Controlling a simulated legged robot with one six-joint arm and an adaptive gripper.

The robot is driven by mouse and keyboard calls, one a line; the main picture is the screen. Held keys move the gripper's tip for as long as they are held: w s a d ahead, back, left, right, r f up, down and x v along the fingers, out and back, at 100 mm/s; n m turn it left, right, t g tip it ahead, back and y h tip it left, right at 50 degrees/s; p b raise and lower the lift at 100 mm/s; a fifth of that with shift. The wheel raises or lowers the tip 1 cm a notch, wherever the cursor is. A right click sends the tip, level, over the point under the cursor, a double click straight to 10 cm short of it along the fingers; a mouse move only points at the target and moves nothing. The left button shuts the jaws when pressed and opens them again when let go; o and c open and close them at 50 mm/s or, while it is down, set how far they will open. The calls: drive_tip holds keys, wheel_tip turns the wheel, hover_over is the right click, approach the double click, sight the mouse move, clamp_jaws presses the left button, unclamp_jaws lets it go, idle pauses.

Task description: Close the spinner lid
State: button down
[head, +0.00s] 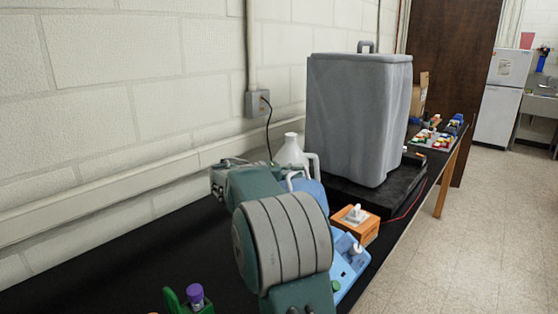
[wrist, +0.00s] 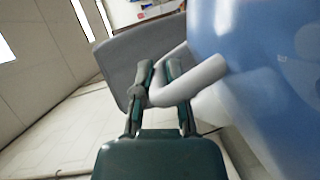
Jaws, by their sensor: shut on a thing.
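In the wrist view my gripper (wrist: 157,72) is shut on a bent white handle (wrist: 207,78). The handle joins a large smooth blue rounded body (wrist: 265,70) that fills the right side. In the head view a blue rounded body (head: 312,190) with a white handle (head: 313,160) stands just behind my arm, partly hidden by it. I cannot tell from these views whether this body is the spinner lid or how far it is open. My gripper's fingers are not clear in the head view.
A tall grey bin (head: 357,120) stands on a black base beyond the blue body. A white jug (head: 290,150) is by the wall. An orange box (head: 357,225) and a light blue device (head: 347,262) sit near the table's right edge. A green rack (head: 175,301) is in front.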

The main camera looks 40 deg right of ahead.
drive_tip(key=s+f, duration=0.1)
drive_tip(key=s+f+m, duration=0.1)
drive_tip(key=s, duration=0.1)
drive_tip(key=s+f+m+y, duration=0.1)
drive_tip(key=shift+s+d+f+t, duration=0.15)
drive_tip(key=shift+d+f+t, duration=0.15)
drive_tip(key=shift+d+f, duration=0.1)
drive_tip(key=shift+s+d+f, duration=0.15)
drive_tip(key=shift+s+f, duration=0.6)
drive_tip(key=shift+f, duration=0.2)
drive_tip(key=shift+f, duration=0.1)
drive_tip(key=c, duration=0.7)
unclamp_jaws()
drive_tip(key=shift+s, duration=0.1)
approach(309, 187)
drive_tip(key=f, duration=0.1)
drive_tip(key=a+f, duration=0.1)
drive_tip(key=shift+s+f, duration=0.3)
drive_tip(key=shift+f, duration=0.05)
